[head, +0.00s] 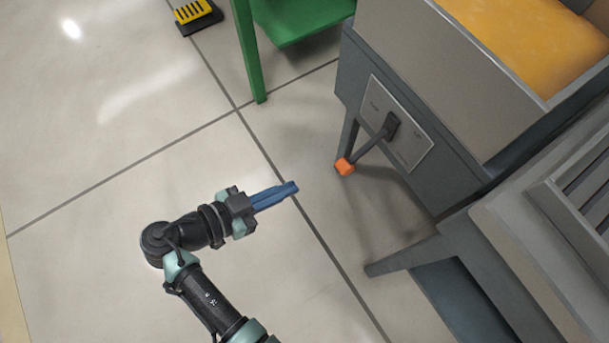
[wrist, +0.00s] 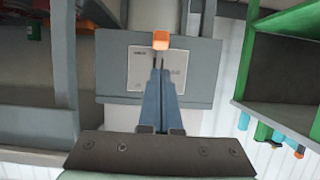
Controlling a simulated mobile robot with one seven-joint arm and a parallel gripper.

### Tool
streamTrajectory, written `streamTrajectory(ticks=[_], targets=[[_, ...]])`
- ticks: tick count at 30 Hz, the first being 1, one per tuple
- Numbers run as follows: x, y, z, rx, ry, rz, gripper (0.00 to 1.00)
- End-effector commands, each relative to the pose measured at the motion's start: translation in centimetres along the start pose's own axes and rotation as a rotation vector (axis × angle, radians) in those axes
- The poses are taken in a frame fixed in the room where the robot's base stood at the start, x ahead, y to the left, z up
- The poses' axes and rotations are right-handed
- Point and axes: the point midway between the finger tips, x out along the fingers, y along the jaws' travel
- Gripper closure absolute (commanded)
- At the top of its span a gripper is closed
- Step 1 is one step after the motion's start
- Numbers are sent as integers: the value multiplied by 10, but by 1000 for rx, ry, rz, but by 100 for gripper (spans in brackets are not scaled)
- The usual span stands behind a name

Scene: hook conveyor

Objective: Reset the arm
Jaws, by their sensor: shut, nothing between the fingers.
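My gripper (head: 294,187) is shut and empty, its blue fingers together, held over the open floor. In the wrist view my gripper (wrist: 161,75) points towards a grey panel. A lever with an orange knob (head: 345,167) sticks out from a light plate (head: 405,140) on the side of a grey machine. In the head view the fingertips are apart from the knob, to its left and lower. In the wrist view the orange knob (wrist: 161,40) shows just beyond the fingertips, and the plate (wrist: 140,72) is partly hidden behind the fingers.
The grey machine (head: 460,60) has a yellow-orange top surface (head: 530,35). A second grey unit (head: 570,230) stands at the lower right. A green frame (head: 247,50) stands at the top. A black and yellow item (head: 193,12) lies at top left. The tiled floor at left is clear.

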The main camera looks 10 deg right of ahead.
Motion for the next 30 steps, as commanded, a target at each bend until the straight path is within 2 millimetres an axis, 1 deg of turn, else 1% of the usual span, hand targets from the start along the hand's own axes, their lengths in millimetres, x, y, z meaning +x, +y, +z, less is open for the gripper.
streamTrajectory(ticks=[1, 3, 6, 24, 26, 28, 29, 30], targets=[[-5, 0, 1, -1, 0, -1, 100], [-10, 0, 2, -1, 0, -1, 100], [-12, 0, 2, -1, 0, 1, 100], [-12, -1, 1, 1, -4, -3, 100], [-12, -10, -3, 0, -29, -21, 100], [-12, -31, -13, -7, -87, -68, 100], [-12, -44, -20, -12, -119, -103, 100], [-14, -64, -33, -18, -165, -163, 100]])
